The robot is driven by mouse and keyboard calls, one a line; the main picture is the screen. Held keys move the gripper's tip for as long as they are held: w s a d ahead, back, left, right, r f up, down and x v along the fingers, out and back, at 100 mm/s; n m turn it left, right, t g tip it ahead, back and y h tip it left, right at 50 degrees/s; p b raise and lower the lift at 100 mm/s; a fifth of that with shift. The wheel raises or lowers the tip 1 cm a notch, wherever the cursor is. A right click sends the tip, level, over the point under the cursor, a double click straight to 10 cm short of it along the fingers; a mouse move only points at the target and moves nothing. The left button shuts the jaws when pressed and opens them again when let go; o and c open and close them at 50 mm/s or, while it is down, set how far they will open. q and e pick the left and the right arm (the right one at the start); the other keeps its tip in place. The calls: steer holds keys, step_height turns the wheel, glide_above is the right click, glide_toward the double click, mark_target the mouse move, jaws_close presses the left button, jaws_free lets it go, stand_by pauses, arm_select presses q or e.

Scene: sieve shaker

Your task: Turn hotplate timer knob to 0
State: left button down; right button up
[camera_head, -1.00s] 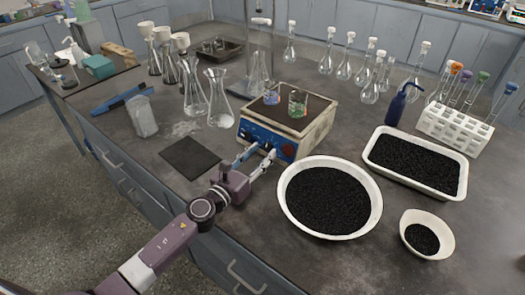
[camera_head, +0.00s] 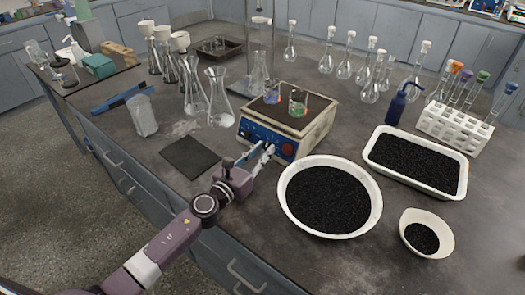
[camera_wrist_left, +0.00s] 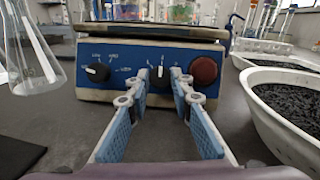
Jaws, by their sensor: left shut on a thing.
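The hotplate (camera_head: 318,128) is a cream box with a dark top and a blue front panel. In the left wrist view the panel (camera_wrist_left: 142,55) carries a black knob with a white pointer (camera_wrist_left: 97,72) at left, the dark middle knob (camera_wrist_left: 160,88), and a red round part (camera_wrist_left: 205,71) at right. My left gripper (camera_head: 262,152) reaches the panel from the front. In the left wrist view its blue-padded fingers (camera_wrist_left: 162,85) are shut on the middle knob, one on each side. The fingers partly hide that knob and its scale. My right gripper is not in view.
Two small beakers (camera_head: 298,103) stand on the hotplate. A white bowl of black grains (camera_head: 372,208) is close to its right front. Erlenmeyer flasks (camera_head: 219,100) stand to the left. A dark square mat (camera_head: 190,157) lies left of my gripper.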

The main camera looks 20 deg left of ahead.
arm_select(q)
steer(key=shift+d+r+n+y+p, duration=0.15)
steer(key=shift+n+y+p, duration=0.15)
steer(key=shift+n+p, duration=0.5)
steer(key=shift+r+n+y+p, duration=0.1)
steer(key=shift+n+y+p, duration=0.2)
steer(key=shift+n+p, duration=0.45)
steer(key=n+g+y+p, duration=0.1)
steer(key=n+p, duration=0.3)
steer(key=n+g+y+p, duration=0.1)
steer(key=n+y+p, duration=0.1)
steer(key=n+p, duration=0.2)
steer(key=r+n+g+y+p, duration=0.1)
steer(key=n+p, duration=0.3)
steer(key=n, duration=0.2)
steer(key=shift+d, duration=0.25)
steer(key=n+g+p, duration=0.1)
steer(key=n+p, duration=0.1)
steer(key=shift+n+p, duration=0.25)
steer(key=shift+p, duration=0.15)
steer(key=shift+f+n+p, duration=0.15)
steer(key=shift+n+p, duration=0.2)
steer(key=shift+n, duration=0.05)
steer(key=shift+g, duration=0.3)
